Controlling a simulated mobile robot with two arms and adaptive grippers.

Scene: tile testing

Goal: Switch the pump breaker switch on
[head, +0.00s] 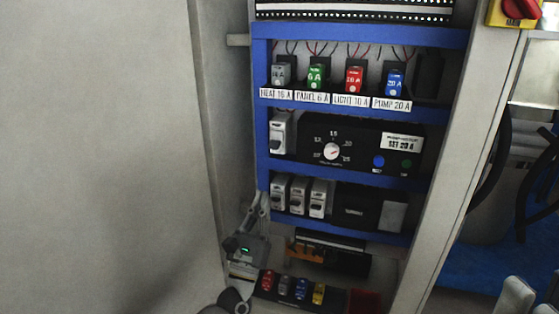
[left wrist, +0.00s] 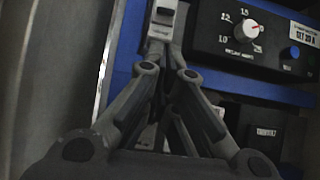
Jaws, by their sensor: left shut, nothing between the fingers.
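A light grey breaker with a dark toggle (head: 280,133) sits at the left end of the middle row, beside a black dial panel (head: 318,158) labelled "SET 20 A". I cannot read which way its toggle points. It also shows at the top of the left wrist view (left wrist: 161,24). My left gripper (head: 263,203) is shut and empty, pointing up just below and left of this breaker, by the lower row's left end. In the left wrist view its fingers (left wrist: 167,60) reach toward the breaker's lower end; contact is unclear. My right gripper seems only partly visible at the lower right edge.
Several breakers (head: 298,195) stand in the lower row. Coloured plugs labelled heat, panel, light and "PUMP 20 A" (head: 395,84) fill the upper row. Blue rails (head: 345,116) separate the rows. A rack of coloured plugs (head: 288,301) lies below. The cabinet wall (head: 222,110) is close on the left.

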